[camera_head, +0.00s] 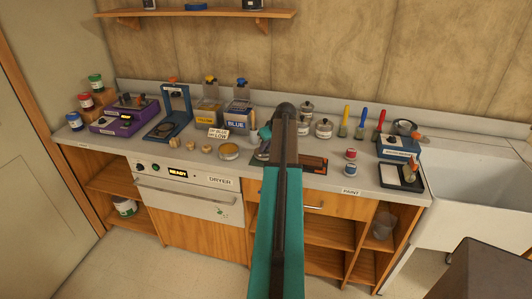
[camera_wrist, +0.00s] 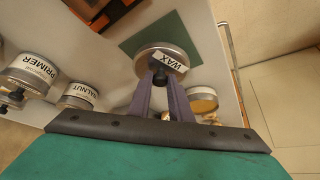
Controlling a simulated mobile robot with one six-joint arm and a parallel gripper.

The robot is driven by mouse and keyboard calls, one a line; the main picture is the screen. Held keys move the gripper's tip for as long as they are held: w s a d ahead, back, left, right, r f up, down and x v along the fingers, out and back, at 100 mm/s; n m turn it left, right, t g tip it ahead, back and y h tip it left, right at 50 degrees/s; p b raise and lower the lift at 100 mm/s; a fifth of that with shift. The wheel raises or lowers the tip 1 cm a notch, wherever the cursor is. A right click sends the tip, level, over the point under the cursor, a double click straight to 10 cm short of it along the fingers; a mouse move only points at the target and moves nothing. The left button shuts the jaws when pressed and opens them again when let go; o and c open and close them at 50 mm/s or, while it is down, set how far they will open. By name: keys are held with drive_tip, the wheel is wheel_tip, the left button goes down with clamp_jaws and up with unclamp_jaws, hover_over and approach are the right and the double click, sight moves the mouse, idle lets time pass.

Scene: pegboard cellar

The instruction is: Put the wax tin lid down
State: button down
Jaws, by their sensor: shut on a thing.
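The wax tin lid (camera_wrist: 170,52) is a round metal disc with a dark knob and a WAX label. In the wrist view, my gripper (camera_wrist: 161,84) is shut on its knob. The lid shows against a dark green mat (camera_wrist: 190,30) on the counter; I cannot tell whether it touches the mat. An open tin with yellow-orange contents (camera_wrist: 202,100) stands beside the lid, to its right in the wrist view. This open tin also shows in the head view (camera_head: 229,152).
Tins labelled PRIMER (camera_wrist: 32,72) and WALNUT (camera_wrist: 78,96) stand left in the wrist view. An orange and black item (camera_head: 313,162) lies right of my arm. Small wooden pieces (camera_head: 190,147) sit near the open tin. A sink (camera_head: 470,180) is at the right.

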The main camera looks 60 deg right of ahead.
sight(265, 152)
drive_tip(key=shift+f+p, duration=0.8)
drive_tip(key=shift+f, duration=0.85)
drive_tip(key=shift+f, duration=0.15)
drive_tip(key=c, duration=1.6)
unclamp_jaws()
drive_tip(key=shift+r, duration=0.2)
drive_tip(key=shift+b+v, duration=1.6)
drive_tip(key=shift+v, duration=4.4)
